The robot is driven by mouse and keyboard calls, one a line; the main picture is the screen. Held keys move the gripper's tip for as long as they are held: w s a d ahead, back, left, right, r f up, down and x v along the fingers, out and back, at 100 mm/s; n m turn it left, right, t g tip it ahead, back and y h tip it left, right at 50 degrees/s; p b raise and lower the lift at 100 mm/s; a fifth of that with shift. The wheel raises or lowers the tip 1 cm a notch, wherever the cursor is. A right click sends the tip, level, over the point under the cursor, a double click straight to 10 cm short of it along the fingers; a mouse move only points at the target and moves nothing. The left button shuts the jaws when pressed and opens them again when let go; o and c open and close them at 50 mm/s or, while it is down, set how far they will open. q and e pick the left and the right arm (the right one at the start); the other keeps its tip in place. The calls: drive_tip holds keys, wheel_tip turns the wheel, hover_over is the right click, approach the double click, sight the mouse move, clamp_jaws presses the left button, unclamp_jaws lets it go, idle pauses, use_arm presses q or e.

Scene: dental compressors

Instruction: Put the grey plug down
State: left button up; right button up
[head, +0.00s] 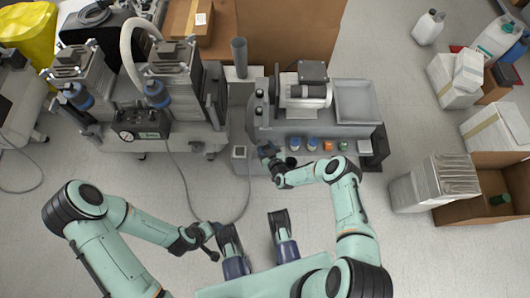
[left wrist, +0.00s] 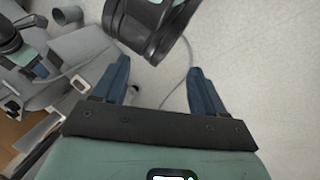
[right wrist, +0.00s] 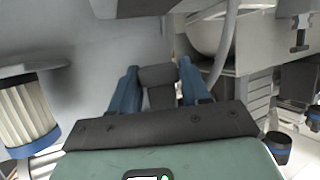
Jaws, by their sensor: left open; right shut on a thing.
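My right gripper (head: 268,150) is at the front left corner of the right-hand grey bench. In the right wrist view its blue fingers (right wrist: 158,72) are shut on the dark grey plug (right wrist: 158,88), which sits between them. The plug is too small to make out in the head view. My left gripper (left wrist: 158,68) is open, with nothing between its fingers in the left wrist view and pale floor beyond.
The right-hand bench (head: 315,129) carries a motor unit (head: 305,92), a grey tray (head: 357,102) and small coloured items along its front. A grey cable (head: 188,190) loops over the floor. Left stands a compressor cart (head: 110,140); boxes (head: 435,182) stand right.

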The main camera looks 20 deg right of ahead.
wheel_tip(320, 180, down, 4)
drive_tip(key=shift+f+b, duration=0.15)
drive_tip(key=shift+b, duration=0.8)
use_arm(q)
drive_tip(key=shift+t+y, duration=0.3)
drive_tip(key=shift+t, duration=0.2)
drive_tip(key=w, duration=0.1)
drive_tip(key=w+a+f, duration=0.1)
drive_tip(key=w+f, duration=0.1)
drive_tip(key=shift+a, duration=0.3)
drive_tip(key=shift+f, duration=0.1)
